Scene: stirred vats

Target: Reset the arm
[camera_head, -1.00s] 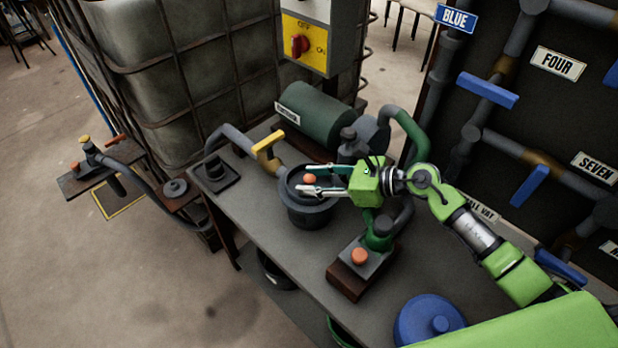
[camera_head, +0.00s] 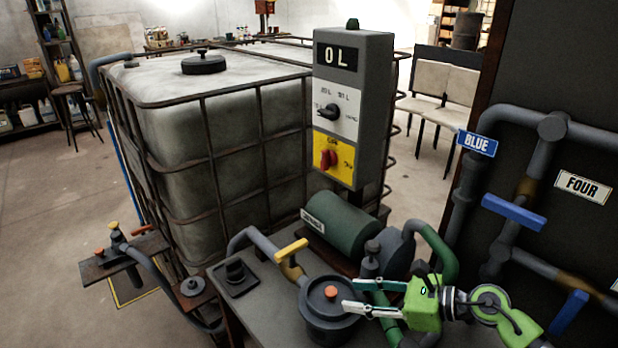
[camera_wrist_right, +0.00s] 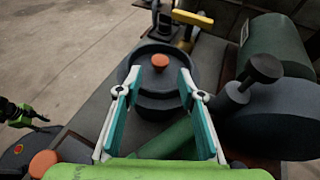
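My right gripper (camera_head: 355,296) is open and empty in the head view, its two pale and teal fingers pointing left beside the dark pot (camera_head: 325,325). A dark lid (camera_head: 313,297) with an orange knob (camera_head: 331,293) sits on the pot. In the right wrist view, the gripper's fingers (camera_wrist_right: 159,84) are spread apart, with the lid and orange knob (camera_wrist_right: 160,61) beyond them, apart from the fingers. My left gripper does not show in the head view. A small green and black part at the left edge of the wrist view may be my left arm; its fingers are unclear.
A green motor (camera_head: 342,222) and pipes stand behind the pot on the grey table. A control box (camera_head: 352,110) with a red switch rises behind them. A large caged tank (camera_head: 215,150) stands behind at left. Pipes with blue handles (camera_head: 514,212) line the right panel.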

